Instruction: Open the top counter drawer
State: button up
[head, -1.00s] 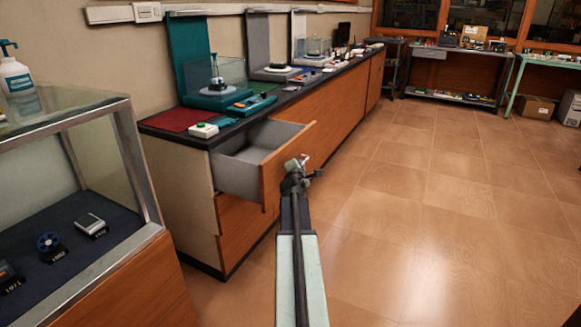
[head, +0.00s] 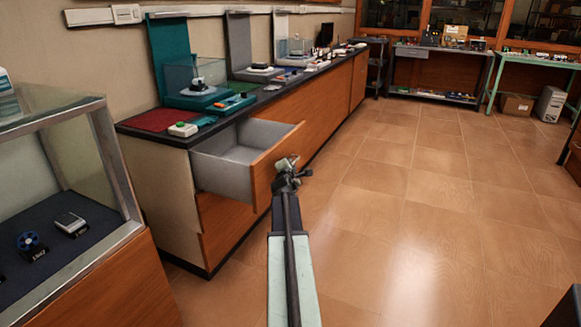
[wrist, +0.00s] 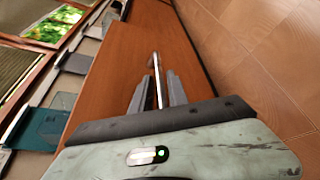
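The top counter drawer (head: 226,174) is pulled out from the left end of the long counter, its grey inside showing. Its brown wooden front (head: 275,165) stands well clear of the counter. My gripper (head: 288,170) is at the outer face of that front. In the wrist view, a thin metal handle (wrist: 155,62) lies between the two dark fingers of my gripper (wrist: 158,88), against the brown drawer front (wrist: 115,72). The fingers appear shut on the handle, though small gaps seem to show beside it. The head view mostly hides the handle.
A glass display case (head: 65,180) stands close on the left. Exhibits, including a green-based one (head: 195,98), sit on the dark countertop. The tiled floor (head: 410,190) to the right is open. A dark object (head: 566,308) is at the lower right.

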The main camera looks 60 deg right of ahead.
jog(key=p+v, duration=0.1)
jog(key=v, duration=0.6)
jog(key=shift+s+a+p, duration=0.2)
jog(key=shift+a+p, duration=0.15)
jog(key=shift+r, duration=0.1)
